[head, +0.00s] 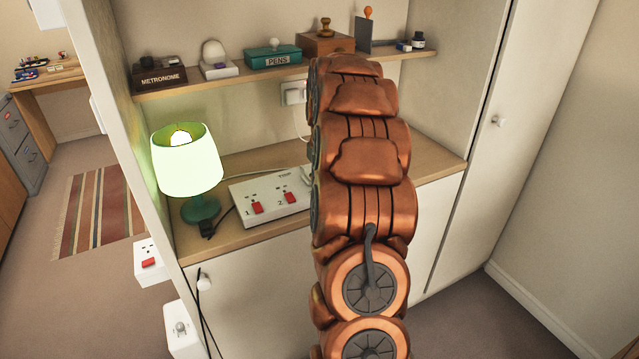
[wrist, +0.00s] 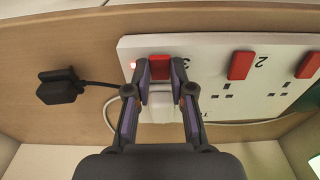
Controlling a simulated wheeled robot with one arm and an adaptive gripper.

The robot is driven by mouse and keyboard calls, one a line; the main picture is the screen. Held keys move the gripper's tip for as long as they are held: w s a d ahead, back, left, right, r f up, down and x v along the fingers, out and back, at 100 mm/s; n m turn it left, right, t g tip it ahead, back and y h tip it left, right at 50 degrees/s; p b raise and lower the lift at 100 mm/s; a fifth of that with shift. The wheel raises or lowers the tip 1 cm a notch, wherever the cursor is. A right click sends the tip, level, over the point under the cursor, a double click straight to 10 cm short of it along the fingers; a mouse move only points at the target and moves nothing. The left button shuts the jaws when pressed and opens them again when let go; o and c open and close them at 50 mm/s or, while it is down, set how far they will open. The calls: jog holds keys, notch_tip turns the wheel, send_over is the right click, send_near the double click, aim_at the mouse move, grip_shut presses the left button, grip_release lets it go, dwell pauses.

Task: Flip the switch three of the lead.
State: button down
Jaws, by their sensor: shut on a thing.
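The lead is a white power strip (head: 262,190) on the wooden desk top; its switches 1 and 2 show in the head view, and its right end is hidden behind my arm. The wrist view shows the strip (wrist: 210,50) upside down, with red switch three (wrist: 159,67) beside its number. A small red light glows beside this switch. My gripper (wrist: 160,75) is at switch three, one fingertip on each side of it, shut on it. A white plug (wrist: 158,110) sits by the third socket, between the fingers in the picture. My gripper is hidden in the head view.
A lit lamp (head: 187,165) with a green base stands left of the strip. A loose black plug (wrist: 60,88) lies past the strip's end. Above, a shelf (head: 230,78) holds a metronome box, a pens box and stamps. A wall socket (head: 293,93) is behind.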

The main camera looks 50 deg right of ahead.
jog(key=c, duration=1)
grip_release()
jog(key=shift+r, duration=0.1)
notch_tip(320, 180, up, 12)
jog(key=s, duration=0.1)
jog(key=shift+a, duration=0.2)
